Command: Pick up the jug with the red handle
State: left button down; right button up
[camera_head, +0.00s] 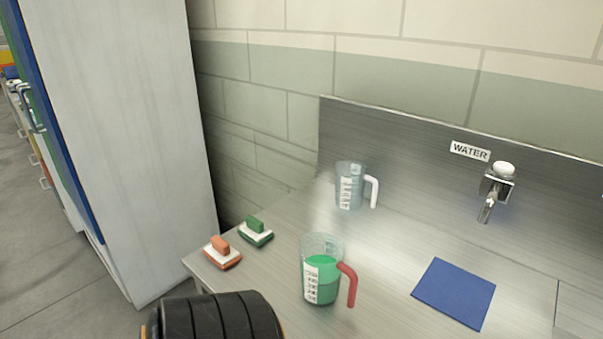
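The jug with the red handle (320,285) stands upright on the metal counter in the front middle. It is clear, has a white label with black markings on its side, and holds green liquid. Its red handle (348,285) points to the right. A second clear jug (351,187) with a white handle stands behind it near the metal backsplash and looks empty. Neither of my gripper's fingers shows in the head view. A black ribbed rounded part at the bottom left edge seems to be a piece of my own arm.
An orange brush (221,252) and a green brush (256,231) lie left of the jugs. A blue cloth (454,293) lies flat on the right under a tap (494,190). A tall grey cabinet (130,130) stands left of the metal counter (390,265).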

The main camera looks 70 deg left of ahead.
aim_at(322, 254)
jog(key=u, duration=0.45)
jog(key=j+u, duration=0.1)
jog(key=u, duration=0.85)
jog(key=i+u, duration=0.1)
jog(key=u, duration=0.35)
jog(key=z, duration=2.95)
jog(key=k, duration=0.2)
jog(key=k+u, duration=0.1)
jog(key=u, duration=0.25)
jog(key=j+u, duration=0.1)
jog(key=u, duration=0.3)
jog(key=k+j+u, duration=0.1)
jog(key=u, duration=1.6)
jog(key=k, duration=0.35)
